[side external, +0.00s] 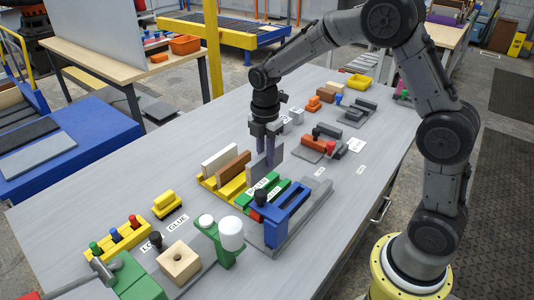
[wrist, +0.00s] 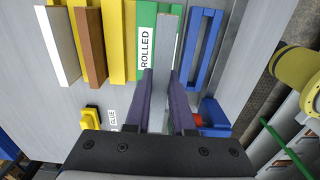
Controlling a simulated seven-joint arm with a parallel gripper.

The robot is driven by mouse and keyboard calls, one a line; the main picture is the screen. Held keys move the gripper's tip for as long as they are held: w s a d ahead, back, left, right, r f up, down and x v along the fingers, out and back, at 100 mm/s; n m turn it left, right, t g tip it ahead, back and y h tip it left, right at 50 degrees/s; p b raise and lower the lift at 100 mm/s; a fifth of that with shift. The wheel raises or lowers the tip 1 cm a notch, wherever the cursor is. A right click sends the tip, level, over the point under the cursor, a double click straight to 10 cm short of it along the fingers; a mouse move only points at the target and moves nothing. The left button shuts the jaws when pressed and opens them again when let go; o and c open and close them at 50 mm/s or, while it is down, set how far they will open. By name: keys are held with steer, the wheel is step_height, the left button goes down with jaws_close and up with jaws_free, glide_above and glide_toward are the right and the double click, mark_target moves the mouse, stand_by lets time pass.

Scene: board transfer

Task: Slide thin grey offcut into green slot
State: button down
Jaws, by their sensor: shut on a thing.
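My gripper (side external: 268,158) is shut on the thin grey offcut (side external: 275,157), which stands upright on edge between its fingers. In the wrist view the fingers (wrist: 160,100) close on both faces of the offcut (wrist: 164,60). The green slot rack (side external: 275,188) is below it, with a label reading ROLLED (wrist: 146,46) on one green strip. In the wrist view the offcut lines up lengthwise with the gap between the green strips and covers it. Its lower edge is hidden, so I cannot tell whether it is inside the slot or just above.
A yellow rack (side external: 208,184) left of the green one holds a white board (side external: 220,157) and a brown board (side external: 233,168). A blue frame (side external: 289,213) stands close on the right. A green-and-white tool (side external: 229,235) and a yellow block (side external: 166,203) are in front.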

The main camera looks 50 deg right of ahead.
mark_target(266, 172)
steer(key=shift+f, duration=2.9)
steer(key=shift+f, duration=1.65)
steer(key=c, duration=0.7)
jaws_free()
step_height(266, 172, up, 14)
steer(key=shift+f, duration=0.1)
